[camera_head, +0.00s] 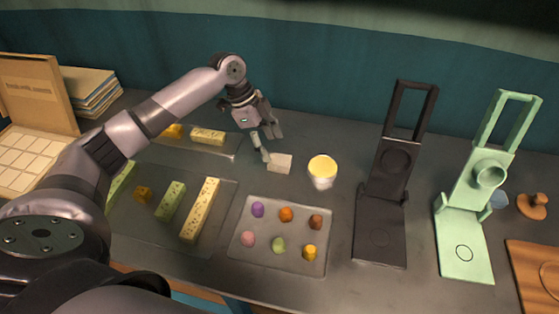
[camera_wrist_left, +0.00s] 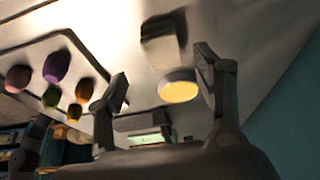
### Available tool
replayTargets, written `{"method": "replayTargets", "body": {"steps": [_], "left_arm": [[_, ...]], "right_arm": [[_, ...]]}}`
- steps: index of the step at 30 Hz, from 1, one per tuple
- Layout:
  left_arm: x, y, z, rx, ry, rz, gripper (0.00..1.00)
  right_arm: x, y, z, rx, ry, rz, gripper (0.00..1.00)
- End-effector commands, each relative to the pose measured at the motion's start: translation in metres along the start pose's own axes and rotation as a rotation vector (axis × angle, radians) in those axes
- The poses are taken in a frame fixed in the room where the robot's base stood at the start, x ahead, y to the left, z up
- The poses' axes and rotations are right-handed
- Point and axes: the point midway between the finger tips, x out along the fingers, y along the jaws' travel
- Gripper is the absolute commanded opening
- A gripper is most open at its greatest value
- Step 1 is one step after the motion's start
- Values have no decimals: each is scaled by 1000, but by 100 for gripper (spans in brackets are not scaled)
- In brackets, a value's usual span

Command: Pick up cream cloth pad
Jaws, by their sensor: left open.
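The cream cloth pad (camera_head: 280,163) is a small pale square lying on the dark table, left of a white cup with yellow contents (camera_head: 322,171). My left gripper (camera_head: 269,146) is above and just behind the pad in the head view, with its fingers apart and nothing between them. In the left wrist view the open fingers (camera_wrist_left: 162,66) frame the view, with a pale blurred block that looks like the pad (camera_wrist_left: 162,45) beyond them and the cup (camera_wrist_left: 180,89) beside it. My right gripper is not in view.
A tray of small coloured pieces (camera_head: 276,254) lies in front of the pad. A tray with yellow and green bars (camera_head: 221,240) is at the left. A black press stand (camera_head: 383,225) and a green one (camera_head: 463,240) stand at the right.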

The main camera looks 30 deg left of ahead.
Motion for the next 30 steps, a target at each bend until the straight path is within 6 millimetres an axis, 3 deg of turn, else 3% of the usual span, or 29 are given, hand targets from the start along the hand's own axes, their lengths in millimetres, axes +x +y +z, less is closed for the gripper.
{"method": "replayTargets", "body": {"steps": [7, 16, 24, 30], "left_arm": [[17, -1, -1, -1, -1, 2, 62], [57, -3, -1, 0, -1, 1, 62], [60, -4, 0, 1, -1, -1, 62], [60, -4, 0, 0, -1, -1, 48]], "right_arm": [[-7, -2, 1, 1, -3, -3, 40], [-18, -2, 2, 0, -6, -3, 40], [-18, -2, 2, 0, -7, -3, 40], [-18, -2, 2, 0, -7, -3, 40]]}}
